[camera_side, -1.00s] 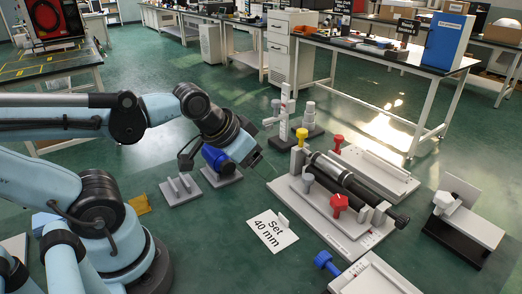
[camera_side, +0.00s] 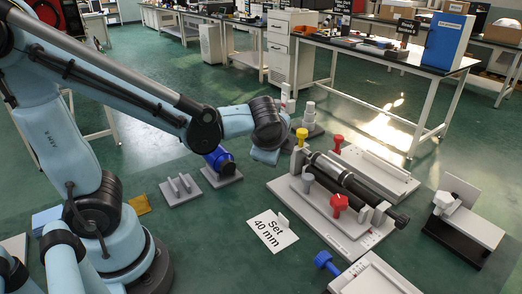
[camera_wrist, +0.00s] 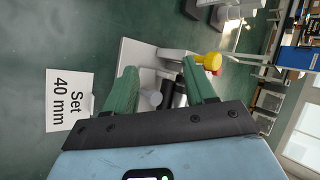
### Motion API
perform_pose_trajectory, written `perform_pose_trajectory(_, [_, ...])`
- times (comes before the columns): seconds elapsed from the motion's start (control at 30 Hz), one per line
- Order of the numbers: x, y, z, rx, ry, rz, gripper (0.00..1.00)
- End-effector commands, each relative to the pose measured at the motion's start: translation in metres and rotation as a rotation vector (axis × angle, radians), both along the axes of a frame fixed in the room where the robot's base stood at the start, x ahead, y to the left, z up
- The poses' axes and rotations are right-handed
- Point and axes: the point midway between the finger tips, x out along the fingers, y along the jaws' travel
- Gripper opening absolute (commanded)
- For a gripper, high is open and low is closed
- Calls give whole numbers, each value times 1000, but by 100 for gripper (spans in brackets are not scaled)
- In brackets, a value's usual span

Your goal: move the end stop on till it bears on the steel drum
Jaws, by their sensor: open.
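A dark steel drum (camera_side: 342,174) with bright bands lies along a grey fixture plate (camera_side: 318,208). A pale block (camera_side: 380,212) stands at its near right end, beside a black knob; I cannot tell whether this block is the end stop or whether it touches the drum. My gripper (camera_side: 266,157) is above and left of the fixture's far left end, its fingers not clear in the side view. In the wrist view my gripper (camera_wrist: 160,68) shows two green fingers apart, nothing held. Part of the drum (camera_wrist: 179,92) and a grey knob (camera_wrist: 151,99) show between them.
A blue-handled fixture (camera_side: 326,263) is in front, and a black-based stand (camera_side: 463,226) right. Green floor lies between.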

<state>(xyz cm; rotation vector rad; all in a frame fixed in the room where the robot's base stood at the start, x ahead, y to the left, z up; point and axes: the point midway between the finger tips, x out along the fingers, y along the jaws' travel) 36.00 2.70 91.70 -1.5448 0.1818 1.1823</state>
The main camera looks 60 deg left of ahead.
Motion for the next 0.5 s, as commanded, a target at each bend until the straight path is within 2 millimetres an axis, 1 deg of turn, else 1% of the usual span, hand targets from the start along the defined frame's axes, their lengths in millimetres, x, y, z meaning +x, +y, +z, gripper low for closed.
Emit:
perform_pose_trajectory(0.03, [10, -2, -2, 96, 32, -57, 55])
perform_pose_trajectory(0.2, [34, -7, -4, 432, 152, -218, 55])
perform_pose_trajectory(0.3, [46, -13, -5, 628, 224, -294, 55])
perform_pose_trajectory(0.5, [58, -34, -8, 1002, 371, -384, 55])
